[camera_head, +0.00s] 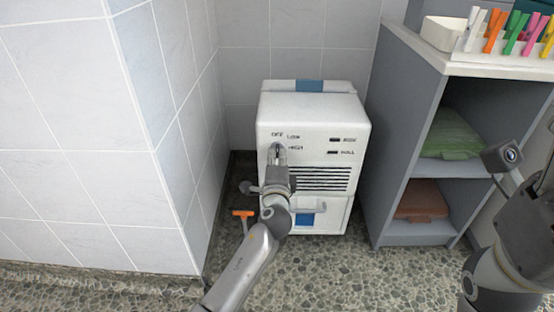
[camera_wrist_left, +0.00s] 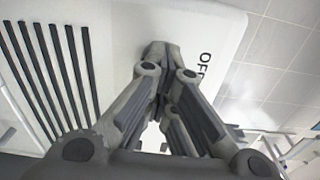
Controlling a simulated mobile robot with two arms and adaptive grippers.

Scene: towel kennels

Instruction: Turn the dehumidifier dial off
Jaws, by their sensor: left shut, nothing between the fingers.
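The white dehumidifier (camera_head: 315,108) stands on the floor in the corner between the tiled wall and a grey shelf unit. Its front has OFF, LOW and HIGH labels at the upper left, two small dark indicators at the right and a vent grille below. My left gripper (camera_head: 277,152) is shut at the labelled dial area, just below OFF. In the left wrist view, its closed fingertips (camera_wrist_left: 160,52) are at the white front panel (camera_wrist_left: 128,35), beside the OFF lettering. The dial is hidden behind the fingers, so contact and its setting cannot be told.
The grey shelf unit (camera_head: 401,130) stands close at the right, holding a green folded item (camera_head: 450,135) and a brown one (camera_head: 421,204). Several coloured pegs and a white box (camera_head: 442,33) are on top. An orange-headed tool (camera_head: 243,213) is left of the dehumidifier.

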